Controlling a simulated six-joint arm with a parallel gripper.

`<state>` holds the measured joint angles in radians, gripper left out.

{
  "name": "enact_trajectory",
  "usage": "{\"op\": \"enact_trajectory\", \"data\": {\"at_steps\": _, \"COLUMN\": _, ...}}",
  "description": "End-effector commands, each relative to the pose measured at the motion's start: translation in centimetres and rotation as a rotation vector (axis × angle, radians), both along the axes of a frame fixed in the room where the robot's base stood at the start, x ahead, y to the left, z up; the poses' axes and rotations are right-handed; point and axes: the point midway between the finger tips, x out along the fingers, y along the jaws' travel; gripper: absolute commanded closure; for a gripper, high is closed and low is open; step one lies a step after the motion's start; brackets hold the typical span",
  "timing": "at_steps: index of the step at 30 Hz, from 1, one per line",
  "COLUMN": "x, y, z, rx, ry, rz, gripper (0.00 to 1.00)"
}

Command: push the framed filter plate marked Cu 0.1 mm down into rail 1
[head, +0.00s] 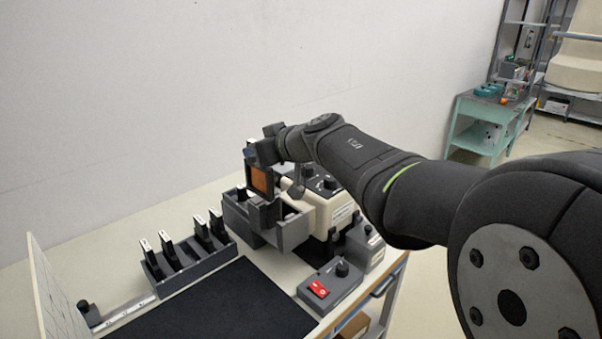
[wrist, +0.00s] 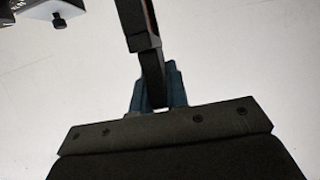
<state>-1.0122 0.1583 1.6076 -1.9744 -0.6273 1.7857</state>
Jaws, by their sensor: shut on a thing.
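My gripper (head: 264,150) is shut on the top of a framed filter plate (head: 261,180), which has a copper-coloured face in a dark frame. The plate is upright over the grey rail holder (head: 293,232), and most of its face shows above the holder walls. Its lower edge is hidden by the holder, so I cannot tell how far it sits in a rail or which rail. Its marking is too small to read. In the wrist view the blue-grey fingertips (wrist: 158,88) close on the dark frame (wrist: 146,42).
A dark rack (head: 190,262) with several white-tabbed plates stands left of the holder. A cream housing (head: 332,212) with knobs is behind right. A box with a red switch (head: 319,290) stands in front. The black mat (head: 215,305) is bare.

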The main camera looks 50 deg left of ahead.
Motion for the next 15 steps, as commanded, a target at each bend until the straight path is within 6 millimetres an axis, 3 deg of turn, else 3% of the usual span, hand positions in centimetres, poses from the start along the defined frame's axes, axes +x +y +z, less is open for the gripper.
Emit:
{"op": "enact_trajectory", "data": {"at_steps": 1, "x": 1.7, "y": -0.5, "z": 0.7, "rx": 0.001, "ry": -0.001, "rz": -0.015, "gripper": 1.00}}
{"op": "enact_trajectory", "data": {"at_steps": 6, "x": 5.0, "y": -1.8, "z": 2.0, "rx": 0.001, "ry": -0.001, "rz": -0.048, "gripper": 1.00}}
{"op": "enact_trajectory", "data": {"at_steps": 15, "x": 6.1, "y": -2.3, "z": 2.4, "rx": 0.001, "ry": 0.001, "rz": -0.066, "gripper": 1.00}}
